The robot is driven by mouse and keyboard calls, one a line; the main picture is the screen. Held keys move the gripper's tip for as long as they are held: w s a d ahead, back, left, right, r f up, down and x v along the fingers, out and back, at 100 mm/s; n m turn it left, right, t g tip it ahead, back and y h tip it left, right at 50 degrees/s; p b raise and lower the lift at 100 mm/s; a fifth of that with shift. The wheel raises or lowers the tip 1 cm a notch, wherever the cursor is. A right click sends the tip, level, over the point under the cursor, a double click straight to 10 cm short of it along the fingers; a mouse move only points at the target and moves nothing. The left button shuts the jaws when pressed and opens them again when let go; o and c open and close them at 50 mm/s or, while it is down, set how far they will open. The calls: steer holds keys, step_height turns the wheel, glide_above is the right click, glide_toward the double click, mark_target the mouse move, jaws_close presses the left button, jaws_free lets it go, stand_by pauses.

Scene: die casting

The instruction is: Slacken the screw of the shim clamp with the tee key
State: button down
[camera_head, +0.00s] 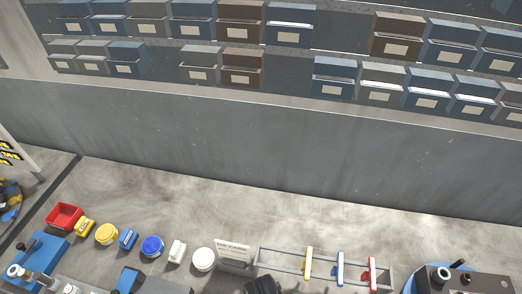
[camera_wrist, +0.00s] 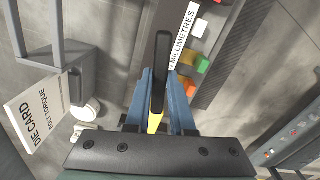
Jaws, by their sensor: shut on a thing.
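My gripper (camera_wrist: 162,95) has blue fingers closed on a dark bar-shaped thing (camera_wrist: 160,70), with a yellow part (camera_wrist: 155,122) showing between the fingers. This may be the tee key, but its full shape is hidden. In the head view only a dark part of my arm (camera_head: 262,285) shows at the bottom edge. A blue fixture with a metal screw-like post (camera_head: 441,274) stands at the bottom right, and another blue fixture (camera_head: 38,250) with similar posts stands at the bottom left. I cannot tell which is the shim clamp.
A rack (camera_head: 285,270) bears yellow (camera_head: 308,262), blue (camera_head: 340,268) and red (camera_head: 372,274) upright pieces. A die card (camera_wrist: 38,112) stands left of my gripper. A strip marked MILLIMETRES (camera_wrist: 183,35) has coloured blocks beside it. Caps, small blocks and a red bin (camera_head: 64,215) line the bench.

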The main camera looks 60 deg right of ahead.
steer(key=shift+n, duration=0.7)
steer(key=shift+m, duration=0.7)
steer(key=shift+r, duration=1.75)
steer(key=shift+r, duration=2.5)
